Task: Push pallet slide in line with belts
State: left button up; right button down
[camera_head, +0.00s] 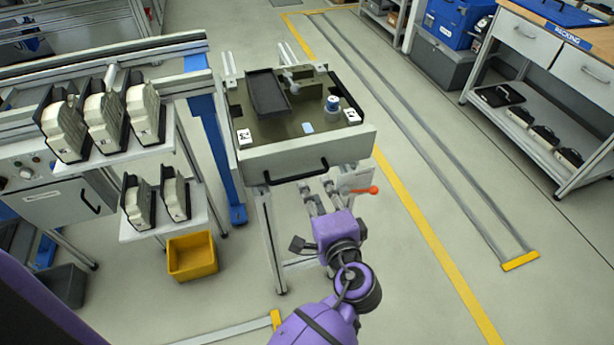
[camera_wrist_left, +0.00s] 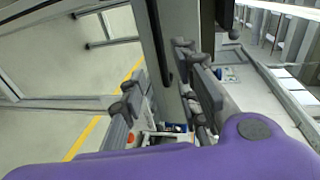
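The pallet slide (camera_head: 300,158) is a grey-fronted carriage with a black handle (camera_head: 297,174) on its front panel. Its top bears a dark tray, a small blue-and-white round part and white labelled tags. It stands right of the belt line (camera_head: 100,62) and sits nearer to me than the belts' end. My left gripper (camera_head: 318,192) is just below and right of the handle. In the left wrist view its fingers (camera_wrist_left: 168,100) are spread, with a grey panel and a black bar beyond them. I cannot tell if they touch anything. My right gripper is not in view.
A red-knobbed lever (camera_head: 368,190) is right of my gripper. Shelves with several grey-and-black parts (camera_head: 103,116) and a yellow bin (camera_head: 191,256) stand left. A packing bench (camera_head: 545,60) is at far right. The marked floor between is clear.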

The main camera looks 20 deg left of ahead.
aim_at(303, 178)
pick_arm(q)
jog(key=shift+y, duration=0.3)
jog(key=x, duration=0.5)
jog(key=a+p+x, duration=0.1)
jog(key=x, duration=0.2)
jog(key=shift+s, duration=0.35)
grip_shut()
